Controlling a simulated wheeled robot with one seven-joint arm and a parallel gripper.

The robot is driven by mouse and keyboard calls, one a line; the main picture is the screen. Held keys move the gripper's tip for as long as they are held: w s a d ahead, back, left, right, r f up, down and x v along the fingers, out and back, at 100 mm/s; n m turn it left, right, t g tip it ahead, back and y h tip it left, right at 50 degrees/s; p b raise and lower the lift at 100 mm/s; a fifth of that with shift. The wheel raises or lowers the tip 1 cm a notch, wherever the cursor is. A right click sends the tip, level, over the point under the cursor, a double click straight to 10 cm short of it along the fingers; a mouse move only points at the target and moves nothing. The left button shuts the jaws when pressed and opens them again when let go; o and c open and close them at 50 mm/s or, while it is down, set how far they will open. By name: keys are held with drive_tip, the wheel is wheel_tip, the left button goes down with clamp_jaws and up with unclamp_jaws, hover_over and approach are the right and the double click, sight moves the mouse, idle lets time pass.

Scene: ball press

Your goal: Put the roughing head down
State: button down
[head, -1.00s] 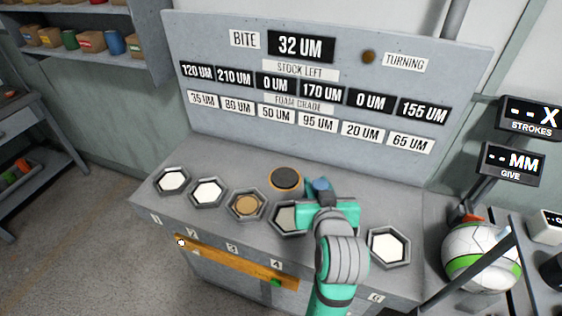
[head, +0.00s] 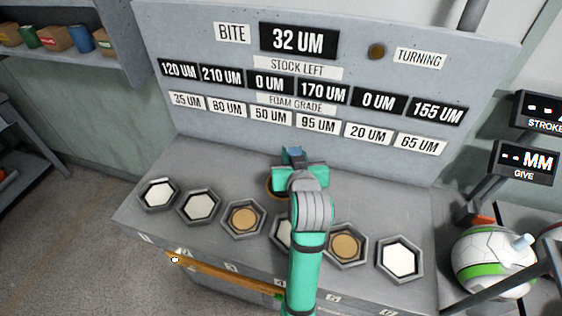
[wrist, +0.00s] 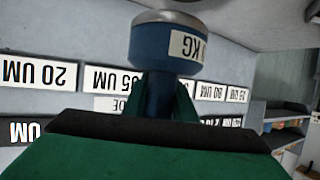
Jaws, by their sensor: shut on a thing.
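My gripper (head: 297,172) is shut on a blue head (head: 293,153), which I take to be the roughing head. In the wrist view the blue head (wrist: 165,45) has a wide drum with a grey rim, a white label ending in "KG", and a narrower blue stem between the green jaws. My gripper hangs over the back of the grey bench, behind the row of hexagonal trays. A round pad with an orange rim (head: 270,188) lies there, mostly hidden by my gripper. I cannot tell whether the head touches anything.
Hexagonal trays line the bench (head: 200,160); some hold white pads, while the third tray (head: 244,219) and fifth tray (head: 346,244) show tan discs. My arm partly hides the fourth. A sign board (head: 330,100) rises behind. A white-green ball (head: 492,262) sits at right.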

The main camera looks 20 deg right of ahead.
drive_tip(key=shift+w+a+f, duration=0.1)
drive_tip(key=shift+w+f, duration=1.05)
drive_tip(key=shift+f, duration=0.45)
drive_tip(key=shift+w+a+f, duration=0.15)
drive_tip(key=shift+w+f, duration=1)
drive_tip(key=shift+f, duration=0.5)
drive_tip(key=shift+w+a+f, duration=0.1)
drive_tip(key=shift+w+f, duration=1.05)
drive_tip(key=shift+f, duration=0.45)
drive_tip(key=shift+f, duration=0.1)
drive_tip(key=c, duration=1.5)
unclamp_jaws()
drive_tip(key=shift+f, duration=0.15)
drive_tip(key=shift+o, duration=0.2)
drive_tip(key=v, duration=1.1)
drive_tip(key=shift+a, duration=0.1)
drive_tip(key=shift+s+r, duration=0.4)
drive_tip(key=shift+s, duration=0.15)
